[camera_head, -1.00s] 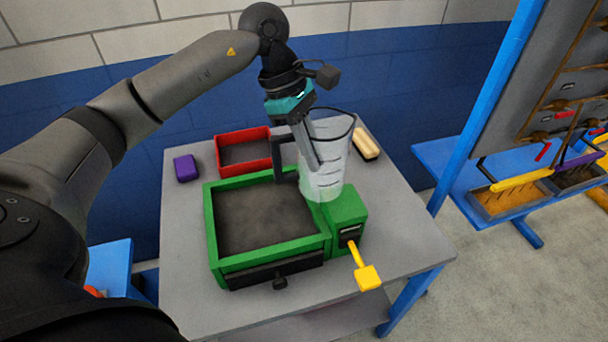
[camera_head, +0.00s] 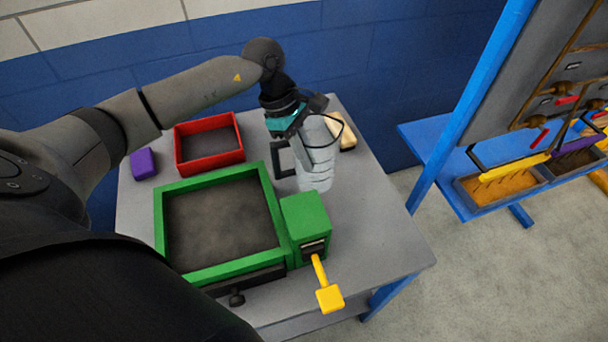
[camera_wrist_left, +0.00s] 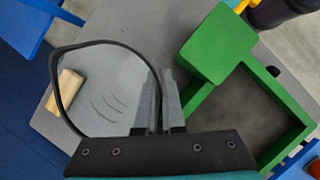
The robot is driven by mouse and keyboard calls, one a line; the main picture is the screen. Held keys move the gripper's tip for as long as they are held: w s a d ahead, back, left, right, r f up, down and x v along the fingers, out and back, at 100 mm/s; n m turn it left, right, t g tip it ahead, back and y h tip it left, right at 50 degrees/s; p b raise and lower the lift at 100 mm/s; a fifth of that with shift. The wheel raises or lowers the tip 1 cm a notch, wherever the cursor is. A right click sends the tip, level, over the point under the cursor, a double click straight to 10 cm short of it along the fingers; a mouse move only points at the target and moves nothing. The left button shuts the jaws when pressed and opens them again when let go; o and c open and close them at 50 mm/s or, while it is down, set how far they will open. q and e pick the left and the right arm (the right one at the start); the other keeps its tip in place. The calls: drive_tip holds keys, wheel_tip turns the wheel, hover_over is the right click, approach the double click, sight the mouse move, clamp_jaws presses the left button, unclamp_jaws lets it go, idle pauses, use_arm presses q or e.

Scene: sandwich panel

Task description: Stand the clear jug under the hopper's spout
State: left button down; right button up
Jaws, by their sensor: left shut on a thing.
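The clear jug (camera_head: 319,165) has a black rim and a black handle (camera_head: 282,160). It is roughly upright, on the far side of the green block, over the back right of the grey table. I cannot tell whether its base touches the table. My left gripper (camera_head: 303,148) is shut on the jug's wall near the handle. In the left wrist view the gripper fingers (camera_wrist_left: 170,100) pinch the wall beside the jug's round black rim (camera_wrist_left: 58,85). I cannot make out a hopper spout. My right gripper is out of view.
A green-framed tray (camera_head: 160,225) with a green block (camera_head: 305,213) and yellow lever (camera_head: 328,297) fills the table's front. A red tray (camera_head: 210,163), a purple block (camera_head: 143,163) and a cream block (camera_head: 346,134) lie behind. The grey table (camera_head: 375,230) is clear at right.

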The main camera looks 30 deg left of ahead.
sight(306, 181)
use_arm(q)
wheel_tip(306, 181, down, 8)
drive_tip(key=shift+w+f, duration=0.1)
idle(0.4)
drive_tip(key=c, duration=1.5)
unclamp_jaws()
drive_tip(key=shift+f+b, duration=0.1)
drive_tip(key=shift+b, duration=0.2)
drive_tip(key=o, duration=0.5)
